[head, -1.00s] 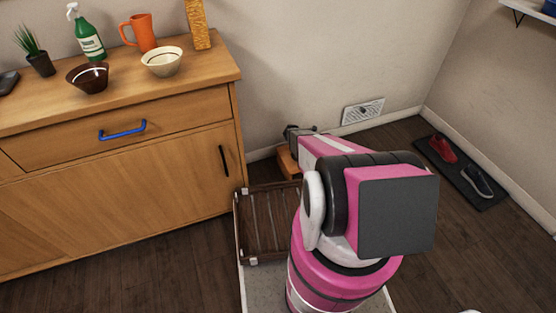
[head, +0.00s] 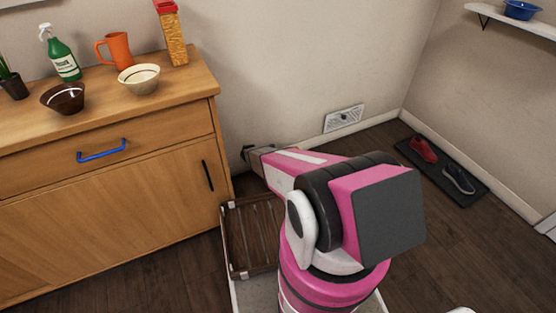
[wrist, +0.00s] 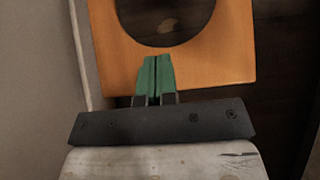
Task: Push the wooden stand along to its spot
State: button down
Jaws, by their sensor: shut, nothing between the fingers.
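The wooden stand (wrist: 214,70) shows in the wrist view as an orange-brown board with a large round opening, on the dark floor. In the head view I cannot make it out behind my arm. My gripper (wrist: 154,62) is shut and empty, its green fingertips together over the board's near edge below the opening. Whether they touch the board is unclear. In the head view my gripper (head: 250,153) is low by the wall, just right of the cabinet, and its tips are too small to read.
A wooden cabinet (head: 100,180) with a blue handle stands at the left, holding bowls, an orange mug and a spray bottle. A shoe mat (head: 470,185) lies at the right. Floor (head: 440,240) right of my arm is clear.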

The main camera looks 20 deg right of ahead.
jog(key=a+f, duration=0.4)
jog(key=f, duration=0.1)
jog(key=shift+s+a, duration=0.3)
jog(key=shift+s, duration=0.15)
jog(key=w+d, duration=0.3)
jog(key=d, duration=1.1)
jog(key=w+d, duration=0.2)
jog(key=d, duration=1.3)
jog(key=shift+w+f, duration=0.2)
jog(key=shift+w, duration=0.2)
